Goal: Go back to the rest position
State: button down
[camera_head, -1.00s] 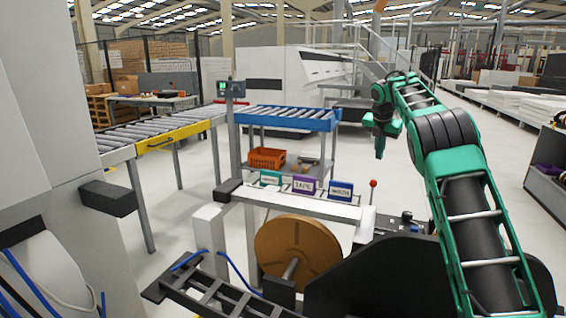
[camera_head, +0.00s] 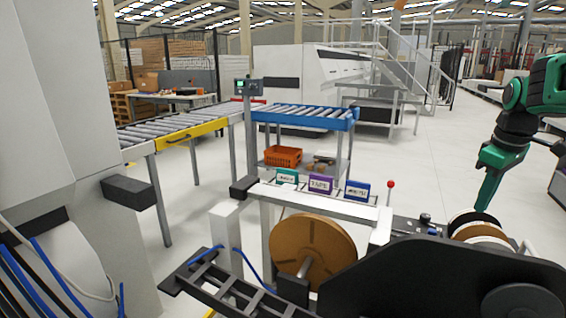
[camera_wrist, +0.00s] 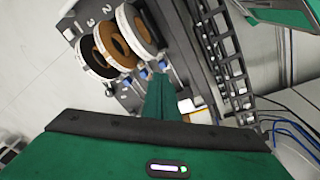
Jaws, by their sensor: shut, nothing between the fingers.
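My gripper (camera_head: 487,203) is at the right of the head view, green and pointing down, above and beside the edge-banding rolls. In the wrist view its closed fingers (camera_wrist: 158,92) reach out in front of the green palm, with nothing between them. Edge-band rolls (camera_head: 476,226) sit below and beside the fingertip in the head view, partly hidden by the black machine housing. In the wrist view a black roll (camera_wrist: 95,58), a brown roll (camera_wrist: 115,45) and another dark-centred roll (camera_wrist: 138,28) stand in numbered slots, apart from the fingers.
A large brown reel (camera_head: 312,247) stands on the machine at centre. Roller conveyors (camera_head: 300,116) and an orange crate (camera_head: 283,157) are behind. The floor (camera_head: 440,170) behind the rolls is clear.

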jog(key=s+a+f+m, duration=0.2)
jog(key=s+f+m, duration=0.2)
jog(key=s, duration=0.5)
jog(key=s+a+f+m+g, duration=0.1)
jog(key=s+f+m, duration=0.3)
jog(key=s, duration=0.6)
jog(key=s+a+f+m+g, duration=0.1)
jog(key=s+a+f+m, duration=0.2)
jog(key=s, duration=0.7)
jog(key=shift+a+f+m+y, duration=0.3)
jog(key=shift+a+f+m, duration=0.1)
jog(key=shift+a+f, duration=0.15)
jog(key=shift+w+f, duration=0.1)
jog(key=shift+w, duration=0.1)
jog(key=shift+w+f, duration=0.2)
jog(key=shift+w, duration=0.3)
jog(key=c, duration=2.4)
grip_release()
jog(key=shift+c, duration=0.2)
